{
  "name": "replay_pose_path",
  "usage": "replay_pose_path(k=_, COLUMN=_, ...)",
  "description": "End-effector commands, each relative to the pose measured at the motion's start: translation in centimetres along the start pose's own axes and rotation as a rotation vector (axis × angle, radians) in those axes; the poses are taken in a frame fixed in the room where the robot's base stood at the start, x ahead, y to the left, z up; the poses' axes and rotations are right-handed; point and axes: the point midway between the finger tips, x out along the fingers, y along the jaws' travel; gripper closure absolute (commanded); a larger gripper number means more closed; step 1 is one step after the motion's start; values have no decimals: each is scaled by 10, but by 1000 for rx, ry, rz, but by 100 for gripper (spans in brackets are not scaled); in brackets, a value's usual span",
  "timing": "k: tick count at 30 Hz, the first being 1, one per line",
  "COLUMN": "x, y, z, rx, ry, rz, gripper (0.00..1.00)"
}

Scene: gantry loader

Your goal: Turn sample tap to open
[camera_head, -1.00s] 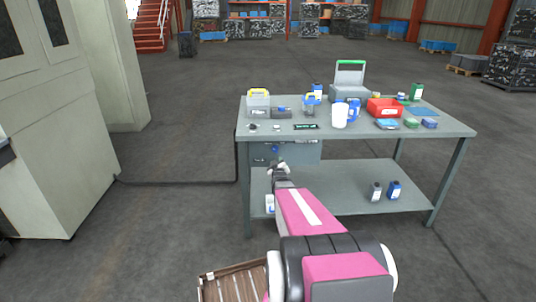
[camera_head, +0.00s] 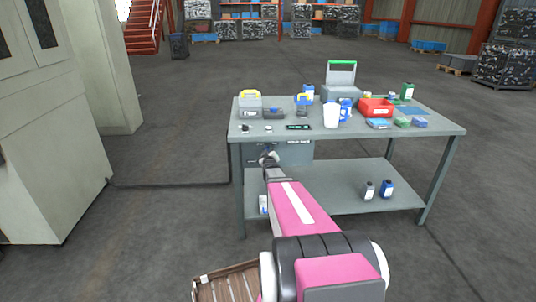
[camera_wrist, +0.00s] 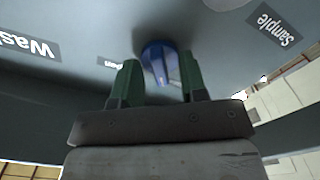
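A blue tap handle (camera_wrist: 160,64) sticks out of a grey panel (camera_wrist: 80,25) in the wrist view. My gripper (camera_wrist: 160,84) is open, with its green fingers on either side of the handle. The right finger overlaps the handle's edge in the picture; a gap shows at the left finger. I cannot tell whether either touches. A "Sample" label (camera_wrist: 274,25) is at upper right and a label starting "Was" (camera_wrist: 30,48) at left. In the head view my gripper (camera_head: 268,157) is at the panel (camera_head: 294,154) under the table top; it hides the handle there.
The grey table (camera_head: 350,134) carries a white jug (camera_head: 331,116), a red bin (camera_head: 377,107) and a toolbox (camera_head: 341,92). A cable (camera_head: 170,184) runs across the floor to a cabinet (camera_head: 50,160) at left.

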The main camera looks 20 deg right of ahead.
Motion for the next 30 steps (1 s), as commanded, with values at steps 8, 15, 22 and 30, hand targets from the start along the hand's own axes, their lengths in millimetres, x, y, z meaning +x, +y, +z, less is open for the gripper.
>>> replay_pose_path(k=8, x=0, y=0, z=0, rx=0, ry=0, rz=0, gripper=80)
replay_pose_path(k=15, x=0, y=0, z=0, rx=1, ry=0, rz=0, gripper=100)
replay_pose_path(k=22, x=0, y=0, z=0, rx=39, ry=0, rz=0, gripper=100)
replay_pose_path(k=30, x=0, y=0, z=0, rx=200, ry=0, rz=0, gripper=100)
